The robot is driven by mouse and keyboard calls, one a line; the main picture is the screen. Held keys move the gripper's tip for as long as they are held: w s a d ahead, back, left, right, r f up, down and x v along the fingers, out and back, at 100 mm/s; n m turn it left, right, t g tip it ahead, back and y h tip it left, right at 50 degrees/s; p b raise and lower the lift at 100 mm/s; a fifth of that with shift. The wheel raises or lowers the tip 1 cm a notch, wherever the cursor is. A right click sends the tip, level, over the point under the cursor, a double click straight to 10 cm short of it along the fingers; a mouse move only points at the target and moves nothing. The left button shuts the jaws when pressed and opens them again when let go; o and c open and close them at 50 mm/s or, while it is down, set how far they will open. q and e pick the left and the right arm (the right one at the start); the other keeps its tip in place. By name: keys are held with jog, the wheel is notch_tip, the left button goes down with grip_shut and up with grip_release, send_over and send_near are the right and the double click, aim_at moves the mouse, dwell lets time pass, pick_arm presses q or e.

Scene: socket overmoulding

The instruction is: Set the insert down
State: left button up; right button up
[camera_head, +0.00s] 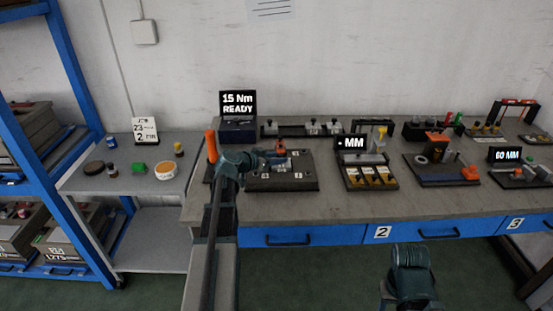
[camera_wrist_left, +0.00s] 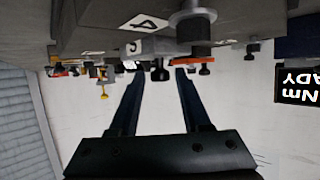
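My left gripper (camera_head: 275,157) is over the dark fixture plate (camera_head: 285,184) on the bench. In the left wrist view, which is upside down, its two fingers (camera_wrist_left: 159,74) stand apart with a clear gap. A small black knobbed piece (camera_wrist_left: 160,72) shows between the fingertips, seemingly beyond them and not gripped. Orange and grey parts (camera_head: 284,161) lie near the gripper in the head view. I cannot tell which small piece is the insert. Only a dark link of my right arm shows.
A display reading 15 Nm READY (camera_head: 238,104) stands behind the plate. To the right are a tray with yellow bins (camera_head: 370,177) and another dark fixture (camera_head: 440,165). A grey side shelf (camera_head: 135,178) holds small jars. The bench front strip (camera_head: 340,208) is clear.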

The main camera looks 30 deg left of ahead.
pick_arm(q)
jog(key=shift+o, duration=0.7)
jog(key=shift+r, duration=0.25)
jog(key=p+v, duration=0.4)
jog(key=v, duration=0.6)
jog(key=shift+s, duration=0.3)
jog(key=shift+s+a+r+p, duration=0.2)
jog(key=shift+s+p, duration=0.2)
jog(key=shift+s, duration=0.3)
